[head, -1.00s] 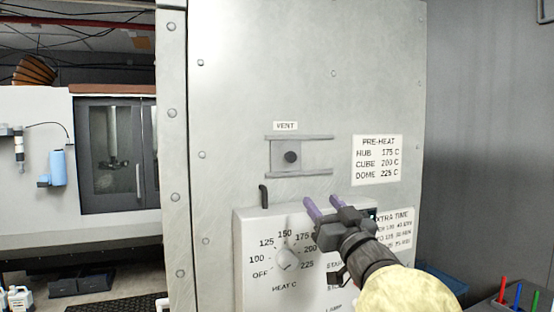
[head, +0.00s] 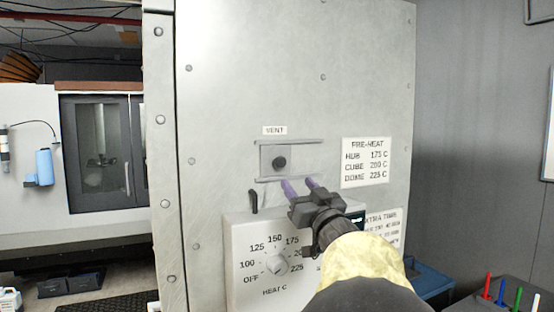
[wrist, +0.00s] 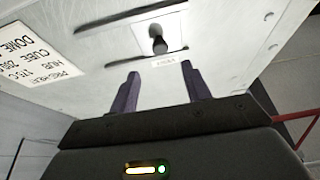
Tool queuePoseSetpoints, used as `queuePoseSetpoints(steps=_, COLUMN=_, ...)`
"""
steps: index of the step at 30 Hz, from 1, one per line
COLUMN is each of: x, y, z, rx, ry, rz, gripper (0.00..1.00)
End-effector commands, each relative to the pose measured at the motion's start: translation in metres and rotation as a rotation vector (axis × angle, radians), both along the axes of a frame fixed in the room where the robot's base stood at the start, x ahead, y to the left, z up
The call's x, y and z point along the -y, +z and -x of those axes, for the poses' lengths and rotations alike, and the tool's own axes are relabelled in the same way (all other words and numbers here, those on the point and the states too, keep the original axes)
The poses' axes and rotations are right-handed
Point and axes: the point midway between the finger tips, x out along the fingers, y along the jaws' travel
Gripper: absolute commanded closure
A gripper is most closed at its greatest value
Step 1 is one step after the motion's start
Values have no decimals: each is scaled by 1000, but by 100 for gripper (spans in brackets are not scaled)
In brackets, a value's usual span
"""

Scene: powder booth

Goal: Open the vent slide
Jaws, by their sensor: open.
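The vent slide (head: 268,167) is a grey plate with a round dark knob (head: 279,163), set between two horizontal rails under the VENT label (head: 275,130). The plate sits at the left part of the rails, with bare panel to its right. In the wrist view the knob (wrist: 158,42) appears beyond the fingertips, roughly between their lines, with the label (wrist: 165,62) nearer. My gripper (head: 299,184) has purple fingers, spread and empty, just below and right of the knob in the head view. It also shows in the wrist view (wrist: 160,82). The knob appears clear of the fingers.
A control box with a heat dial (head: 277,264) juts out below the vent, partly hidden by my arm. A small dark lever (head: 253,202) stands at its top left. A pre-heat sign (head: 366,162) is right of the rails. The panel above the vent is clear apart from rivets.

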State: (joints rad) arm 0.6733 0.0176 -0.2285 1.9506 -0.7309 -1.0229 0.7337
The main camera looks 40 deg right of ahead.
Motion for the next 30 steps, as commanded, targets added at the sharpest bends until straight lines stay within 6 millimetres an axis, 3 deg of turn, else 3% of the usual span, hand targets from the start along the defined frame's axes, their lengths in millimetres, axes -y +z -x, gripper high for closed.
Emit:
queuePoseSetpoints(steps=15, x=19, y=36, z=-79, rx=-1, ry=1, rz=0, gripper=52)
queuePoseSetpoints(steps=28, x=20, y=38, z=-90, rx=1, ry=2, rz=0, gripper=52)
queuePoseSetpoints(steps=30, x=22, y=38, z=-90, rx=1, ry=0, rz=0, gripper=66)
